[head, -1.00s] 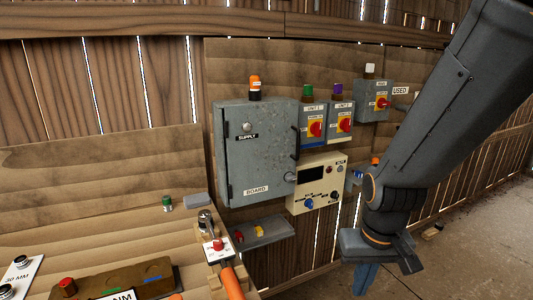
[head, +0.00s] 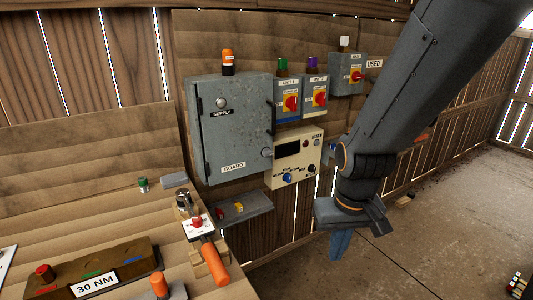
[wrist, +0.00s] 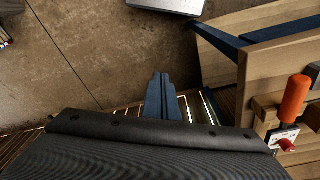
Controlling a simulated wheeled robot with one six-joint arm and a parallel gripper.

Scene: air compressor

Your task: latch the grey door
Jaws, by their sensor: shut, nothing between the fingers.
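The grey door (head: 236,135) is the front of a wall cabinet, with a SUPPLY label near the top and a BOARD label near the bottom. It looks closed or nearly so; I cannot tell whether it is latched. A round metal knob (head: 221,102) sits at its upper left, and dark fittings show along its right edge. My gripper (head: 340,246) hangs low to the right of the cabinet, clear of it, pointing down. In the wrist view my gripper (wrist: 161,92) has its blue fingers together with nothing between them, above the floor. The door is not seen in the wrist view.
Two switch boxes (head: 300,98) and a cream panel (head: 294,158) are beside the cabinet. A grey shelf (head: 243,208) is below it. The workbench at left holds an orange-handled lever (head: 214,262) and a 30 NM block (head: 100,270). Open floor (head: 420,240) lies to the right.

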